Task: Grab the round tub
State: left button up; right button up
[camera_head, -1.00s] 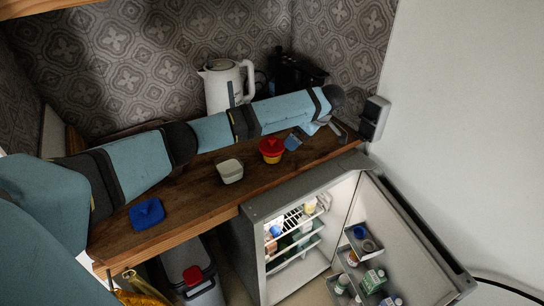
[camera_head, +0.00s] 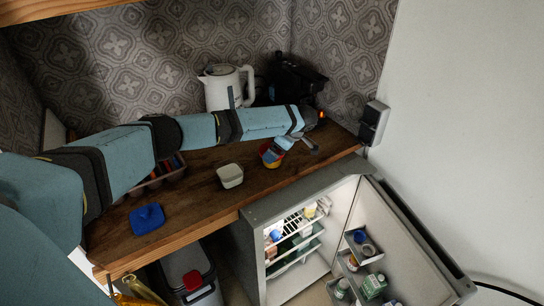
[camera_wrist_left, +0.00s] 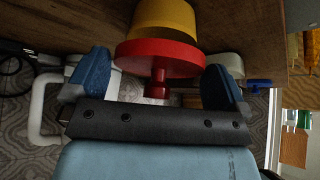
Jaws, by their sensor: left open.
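The round tub, yellow with a red knobbed lid, stands on the wooden counter. In the head view the tub (camera_head: 265,158) is partly hidden behind a blue fingertip. My left gripper (camera_head: 282,147) is open at the tub. In the left wrist view the picture is upside down: the red lid (camera_wrist_left: 158,58) and its knob lie between the two spread blue fingers (camera_wrist_left: 156,84), and the yellow body (camera_wrist_left: 163,18) is beyond. I see a gap beside the knob on both sides; whether a finger touches the lid's rim I cannot tell. My right gripper is not in view.
A pale tub (camera_head: 230,175) stands left of the round tub, and a blue lidded container (camera_head: 147,218) farther left. A white kettle (camera_head: 226,88) and a black appliance (camera_head: 295,78) stand behind my arm. An open fridge (camera_head: 300,230) is below the counter (camera_head: 205,200).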

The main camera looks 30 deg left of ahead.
pick_arm(q)
jog(key=shift+x, duration=1.2)
jog(key=c, duration=0.7)
jog(key=shift+r, duration=0.2)
